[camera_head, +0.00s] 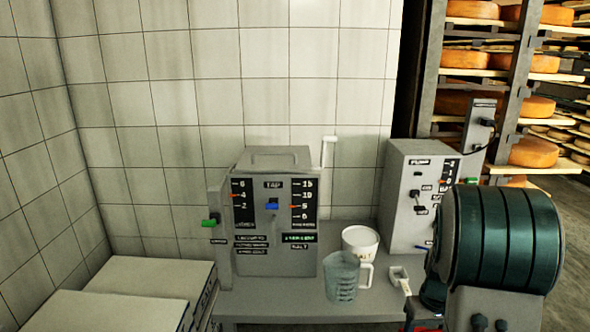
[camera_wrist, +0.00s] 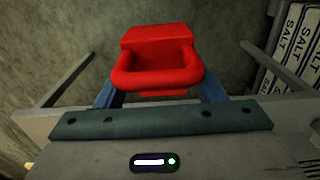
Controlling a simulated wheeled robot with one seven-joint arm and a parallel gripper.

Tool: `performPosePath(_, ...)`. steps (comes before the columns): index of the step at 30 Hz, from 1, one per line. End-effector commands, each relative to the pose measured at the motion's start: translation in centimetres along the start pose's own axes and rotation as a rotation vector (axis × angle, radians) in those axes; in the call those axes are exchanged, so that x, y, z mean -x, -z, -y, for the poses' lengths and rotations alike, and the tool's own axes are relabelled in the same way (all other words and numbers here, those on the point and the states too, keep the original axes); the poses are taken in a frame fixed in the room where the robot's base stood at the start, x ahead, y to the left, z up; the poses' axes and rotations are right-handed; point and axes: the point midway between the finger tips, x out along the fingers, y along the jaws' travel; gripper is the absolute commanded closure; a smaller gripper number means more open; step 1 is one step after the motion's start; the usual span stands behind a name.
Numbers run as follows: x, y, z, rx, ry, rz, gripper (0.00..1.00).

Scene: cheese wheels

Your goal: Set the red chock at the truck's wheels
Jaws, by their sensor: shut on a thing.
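The red chock (camera_wrist: 158,42), a block with a looped handle, fills the upper middle of the wrist view. My gripper (camera_wrist: 158,88) is shut on it, with a blue finger at each side of the handle. The underside of the chock is hidden. In the head view my dark green arm link covers the lower right, and only a red sliver shows at the bottom edge beside it; I cannot tell for sure that it is the chock. No truck or wheels can be made out in either view.
A grey bench (camera_head: 275,304) bears a tap box (camera_head: 274,215), a pump box (camera_head: 407,193), a white mug (camera_head: 359,240) and a clear jug (camera_head: 341,277). Salt-labelled packs (camera_wrist: 298,40) stand right in the wrist view. Cheese racks (camera_head: 430,95) stand behind; floor (camera_head: 566,215) shows at right.

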Motion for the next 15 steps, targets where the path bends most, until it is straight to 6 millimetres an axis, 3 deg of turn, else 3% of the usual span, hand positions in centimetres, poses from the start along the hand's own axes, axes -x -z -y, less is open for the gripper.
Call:
performPosePath(8, -2.1, 2.2, 5.6, 0.007, -0.004, 0.004, 0.75)
performPosePath(15, -4.6, 3.3, 12.0, 0.008, -0.001, 0.003, 0.75)
